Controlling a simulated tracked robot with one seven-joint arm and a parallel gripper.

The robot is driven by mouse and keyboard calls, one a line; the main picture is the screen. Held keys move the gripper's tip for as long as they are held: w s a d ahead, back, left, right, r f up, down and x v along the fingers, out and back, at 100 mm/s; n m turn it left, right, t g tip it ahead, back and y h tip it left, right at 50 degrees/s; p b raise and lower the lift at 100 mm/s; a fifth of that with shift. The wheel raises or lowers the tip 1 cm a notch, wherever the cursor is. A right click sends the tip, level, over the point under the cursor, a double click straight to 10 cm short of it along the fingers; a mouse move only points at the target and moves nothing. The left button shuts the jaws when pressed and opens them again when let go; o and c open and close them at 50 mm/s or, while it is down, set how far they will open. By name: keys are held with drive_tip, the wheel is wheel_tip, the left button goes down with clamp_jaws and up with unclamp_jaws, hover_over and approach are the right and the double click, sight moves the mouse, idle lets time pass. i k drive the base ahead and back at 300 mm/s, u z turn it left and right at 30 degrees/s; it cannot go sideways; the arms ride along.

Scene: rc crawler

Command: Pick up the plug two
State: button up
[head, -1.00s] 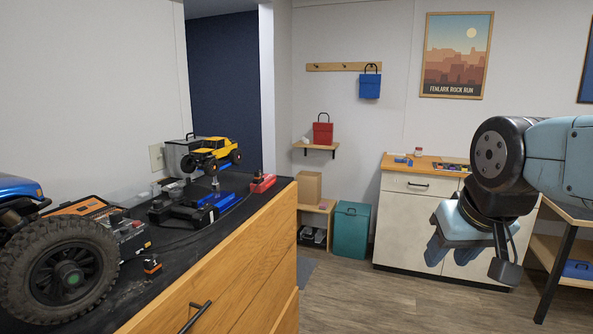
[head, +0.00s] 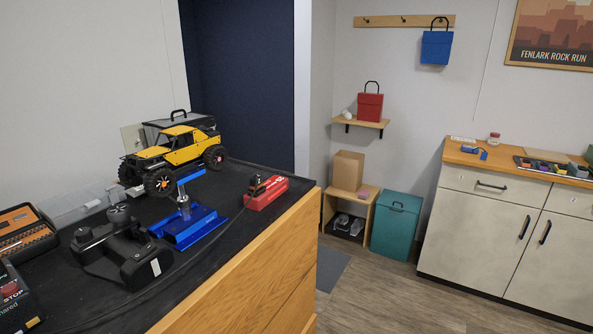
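A small dark plug with an orange-brown part (head: 257,184) rests on or against the red battery-like block (head: 266,193) near the right end of the black bench top. I cannot read a number on it, so I cannot tell if it is plug two. No other plug shows clearly now. My gripper is out of view.
On the black bench top (head: 100,290) stand a yellow crawler (head: 172,153), a blue stand (head: 188,228), a black transmitter (head: 122,254) and part of a charger (head: 15,296). A white cabinet (head: 490,225) stands at right. The wood floor (head: 385,290) between is open.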

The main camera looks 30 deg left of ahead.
sight(253, 180)
drive_tip(key=u, duration=0.35)
drive_tip(key=i, duration=0.95)
drive_tip(key=u, duration=0.8)
drive_tip(key=k, duration=0.7)
drive_tip(key=u, duration=0.25)
drive_tip(key=i, duration=0.8)
drive_tip(key=z, duration=0.1)
